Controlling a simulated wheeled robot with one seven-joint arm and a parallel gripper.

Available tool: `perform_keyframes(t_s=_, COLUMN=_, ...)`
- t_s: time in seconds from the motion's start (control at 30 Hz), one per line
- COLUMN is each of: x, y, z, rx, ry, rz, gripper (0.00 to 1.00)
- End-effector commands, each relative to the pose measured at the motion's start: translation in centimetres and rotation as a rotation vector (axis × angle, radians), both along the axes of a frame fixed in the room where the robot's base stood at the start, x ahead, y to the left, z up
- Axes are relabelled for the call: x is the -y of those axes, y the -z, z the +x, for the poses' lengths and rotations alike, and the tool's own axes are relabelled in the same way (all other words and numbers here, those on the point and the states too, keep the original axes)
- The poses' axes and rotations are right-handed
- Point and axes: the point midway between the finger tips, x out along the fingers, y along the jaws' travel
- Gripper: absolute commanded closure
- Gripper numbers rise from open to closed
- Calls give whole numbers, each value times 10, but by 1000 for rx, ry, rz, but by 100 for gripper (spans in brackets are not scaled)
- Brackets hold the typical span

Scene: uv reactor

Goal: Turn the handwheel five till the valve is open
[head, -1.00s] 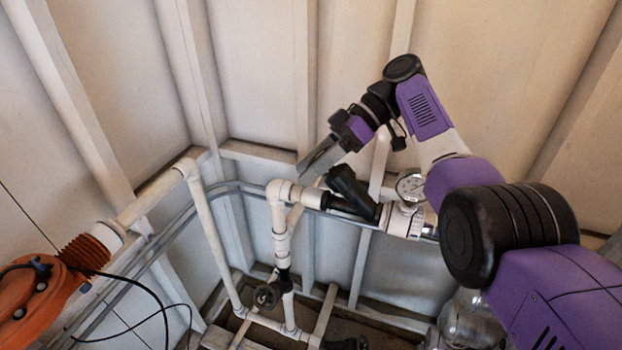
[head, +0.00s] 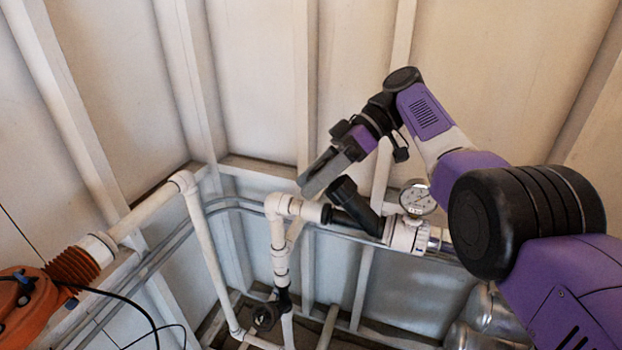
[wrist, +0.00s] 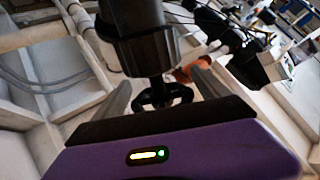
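A black handwheel (head: 264,316) sits low on the white vertical pipe in the head view, well below my gripper. My gripper (head: 310,186) is above the white pipe elbow, beside the upper end of a slanted black cylindrical fitting (head: 352,202). In the wrist view my gripper (wrist: 160,92) has its two grey fingers spread apart. A dark wheel-like part (wrist: 163,94) shows between them, below a large black cylinder (wrist: 135,40). I cannot tell whether this is the same handwheel. Nothing is seen held.
A round pressure gauge (head: 418,198) and white fittings stand right of the black fitting. An orange machine (head: 28,308) with a ribbed hose is at the lower left. White pipes (head: 210,250) and wall beams stand close behind. The upper wall area is clear.

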Motion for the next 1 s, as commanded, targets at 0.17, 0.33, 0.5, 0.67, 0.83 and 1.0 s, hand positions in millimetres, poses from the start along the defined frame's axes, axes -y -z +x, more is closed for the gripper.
perform_keyframes(t_s=0.17, x=-1, y=-1, z=0, rx=1, ry=-3, rz=2, gripper=13)
perform_keyframes(t_s=0.33, x=-1, y=-3, z=0, rx=2, ry=-4, rz=2, gripper=13)
perform_keyframes(t_s=0.5, x=-1, y=-22, z=0, rx=4, ry=-4, rz=2, gripper=13)
perform_keyframes(t_s=0.67, x=0, y=-54, z=0, rx=4, ry=-4, rz=-1, gripper=13)
perform_keyframes(t_s=0.83, x=0, y=-91, z=0, rx=4, ry=-4, rz=-1, gripper=13)
perform_keyframes(t_s=1.0, x=-1, y=-132, z=0, rx=2, ry=-3, rz=-1, gripper=13)
